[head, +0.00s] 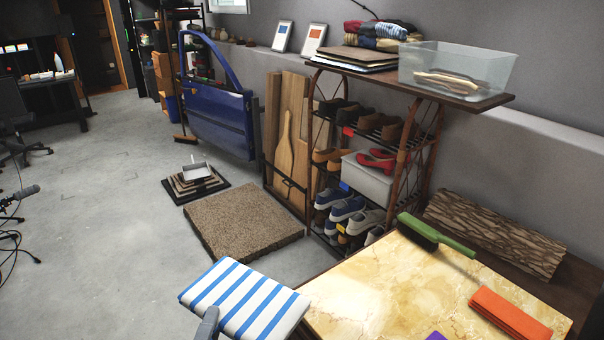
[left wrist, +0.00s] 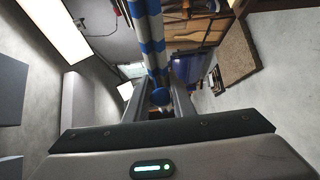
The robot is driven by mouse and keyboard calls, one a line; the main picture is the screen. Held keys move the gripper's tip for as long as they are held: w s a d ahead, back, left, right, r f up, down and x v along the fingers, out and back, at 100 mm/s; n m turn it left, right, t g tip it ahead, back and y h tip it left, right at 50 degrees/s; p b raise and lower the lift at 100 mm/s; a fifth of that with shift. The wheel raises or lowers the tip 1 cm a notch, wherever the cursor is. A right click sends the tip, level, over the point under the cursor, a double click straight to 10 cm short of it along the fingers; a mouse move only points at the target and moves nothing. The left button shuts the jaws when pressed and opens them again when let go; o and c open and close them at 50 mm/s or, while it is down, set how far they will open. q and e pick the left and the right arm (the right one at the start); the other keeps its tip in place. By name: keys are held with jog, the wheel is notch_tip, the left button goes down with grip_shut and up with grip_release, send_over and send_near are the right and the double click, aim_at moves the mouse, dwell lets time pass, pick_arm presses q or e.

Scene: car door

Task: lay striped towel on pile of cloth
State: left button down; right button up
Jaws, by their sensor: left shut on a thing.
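The striped towel (head: 245,299), folded flat with blue and white stripes, is at the bottom of the head view, left of the marble-topped table. My left gripper (head: 208,325) is at its near left edge, shut on it. In the left wrist view the towel (left wrist: 148,40) shows edge-on between the fingers of the left gripper (left wrist: 158,95). The pile of cloth (head: 375,33), folded and in several colours, lies on top of the shoe rack at the upper right, well apart from the towel. My right gripper is not in view.
The shoe rack's top (head: 470,98) also bears flat boards or folders (head: 355,58) and a clear plastic bin (head: 455,68). The marble table (head: 385,285) holds a green brush (head: 435,235) and an orange cloth (head: 510,313). A brown mat (head: 240,220) lies on the floor, which is open at left.

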pick_arm(q)
jog(key=shift+n+y, duration=0.5)
jog(key=shift+y, duration=0.3)
jog(key=shift+s+a+r, duration=0.55)
jog(key=shift+a+r, duration=0.1)
jog(key=shift+a, duration=0.1)
jog(key=shift+s+a+r, duration=0.55)
jog(key=shift+a+r, duration=0.05)
jog(key=shift+a, duration=0.15)
